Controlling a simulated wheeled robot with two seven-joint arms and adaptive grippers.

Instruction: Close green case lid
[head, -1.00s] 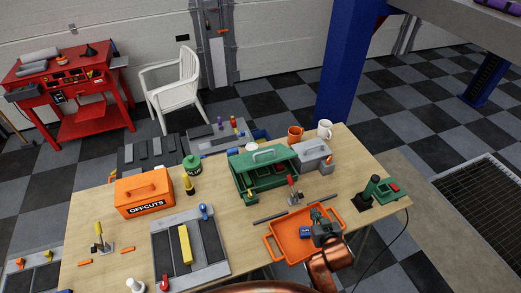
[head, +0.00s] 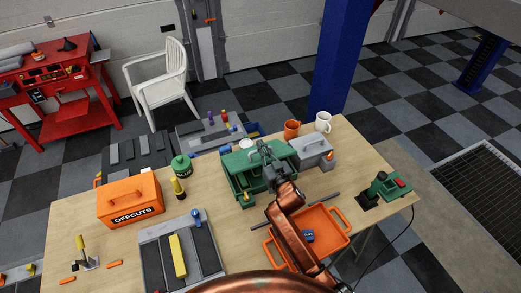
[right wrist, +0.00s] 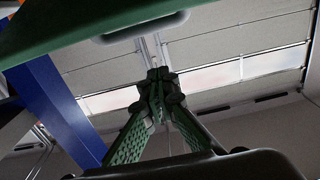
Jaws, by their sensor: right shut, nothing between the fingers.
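The green case (head: 237,189) stands on the wooden table with its front open. Its green lid (head: 236,160) is raised at a tilt above the body, partly hidden by my right arm. My right gripper (head: 264,150) is shut and empty, at the lid's upper part. I cannot tell whether it touches the lid. My left gripper is not in view.
A grey case (head: 312,153) stands close to the right of the green case. Orange and white mugs (head: 323,122) stand behind it. An orange tray (head: 333,222) lies in front, under my right arm.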

